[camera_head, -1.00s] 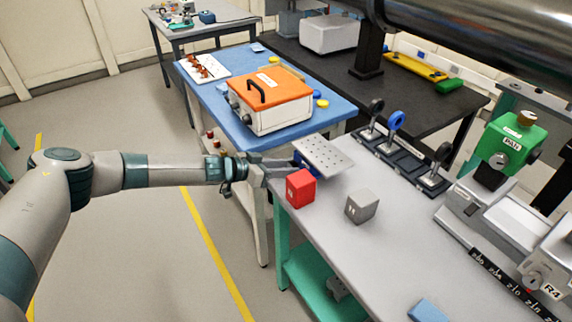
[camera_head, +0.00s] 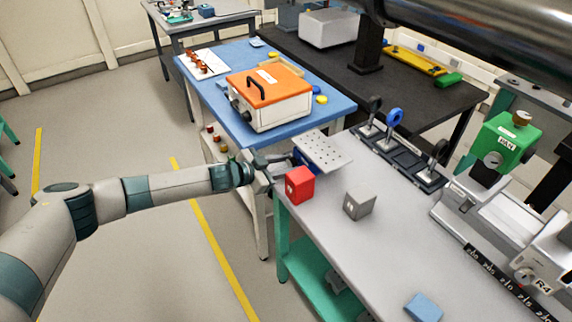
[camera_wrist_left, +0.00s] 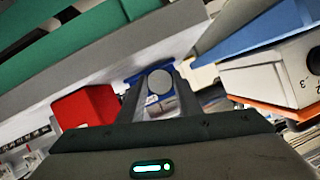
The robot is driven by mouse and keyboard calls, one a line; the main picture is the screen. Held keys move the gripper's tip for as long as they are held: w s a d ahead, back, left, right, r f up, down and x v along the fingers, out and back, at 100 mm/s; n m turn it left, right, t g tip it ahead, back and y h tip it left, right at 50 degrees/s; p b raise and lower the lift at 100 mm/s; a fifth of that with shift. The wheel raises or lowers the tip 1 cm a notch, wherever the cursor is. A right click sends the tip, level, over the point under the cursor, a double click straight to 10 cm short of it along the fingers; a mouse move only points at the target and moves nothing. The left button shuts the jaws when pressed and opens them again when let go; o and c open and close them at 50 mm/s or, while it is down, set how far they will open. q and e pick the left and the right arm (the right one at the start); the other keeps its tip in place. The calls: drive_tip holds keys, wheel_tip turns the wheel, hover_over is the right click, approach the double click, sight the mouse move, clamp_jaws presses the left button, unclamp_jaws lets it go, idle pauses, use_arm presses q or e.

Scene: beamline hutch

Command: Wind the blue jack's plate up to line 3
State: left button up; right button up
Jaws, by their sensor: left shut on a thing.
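The blue jack (camera_head: 300,157) stands at the far left corner of the grey table, mostly hidden under its silver perforated plate (camera_head: 325,150). In the left wrist view the jack's blue body (camera_wrist_left: 136,78) shows behind a round grey knob (camera_wrist_left: 159,82). My left gripper (camera_head: 284,160) reaches in from the left at the jack's side. In the wrist view its two fingers (camera_wrist_left: 157,98) are shut on the knob. I cannot make out the height lines on the jack, so the plate's level is unclear. My right gripper is not in view.
A red block (camera_head: 299,185) stands close beside the gripper, and a grey block (camera_head: 360,202) farther right. Lens holders (camera_head: 394,122) line the table's back. The blue table (camera_head: 215,100) with an orange-lidded box (camera_head: 268,90) is behind. The table's front middle is largely clear.

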use_arm(q)
drive_tip(key=shift+r, duration=0.1)
drive_tip(key=o, duration=0.8)
drive_tip(key=shift+c, duration=0.2)
drive_tip(key=shift+a, duration=0.1)
